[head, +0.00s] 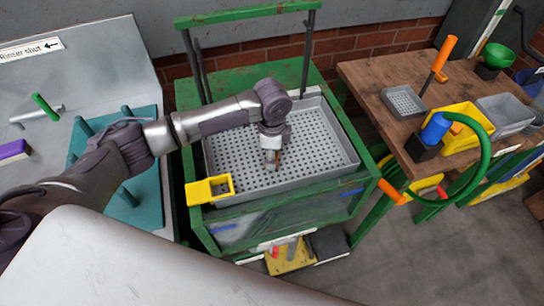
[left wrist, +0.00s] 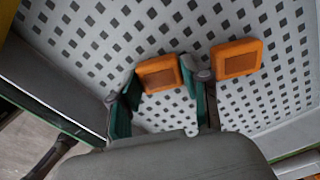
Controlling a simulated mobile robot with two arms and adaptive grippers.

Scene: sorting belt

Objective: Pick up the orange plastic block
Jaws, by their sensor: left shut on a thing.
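In the left wrist view, an orange plastic block (left wrist: 160,74) with a darker square centre sits between the fingertips of my left gripper (left wrist: 163,85), which is shut on it. A second, similar orange block (left wrist: 236,58) lies on the tray just right of the right finger. In the head view, my left gripper (head: 271,157) points down at the perforated grey tray (head: 325,150), and only a sliver of orange shows by its fingers. I cannot tell whether the held block is clear of the tray floor. My right gripper is not in view.
The tray has raised walls and sits in a green frame. A yellow open holder (head: 209,190) is at its front left corner. At right, a wooden bench (head: 375,80) carries a yellow bin (head: 462,125) and grey bins. A teal rack (head: 145,200) stands left.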

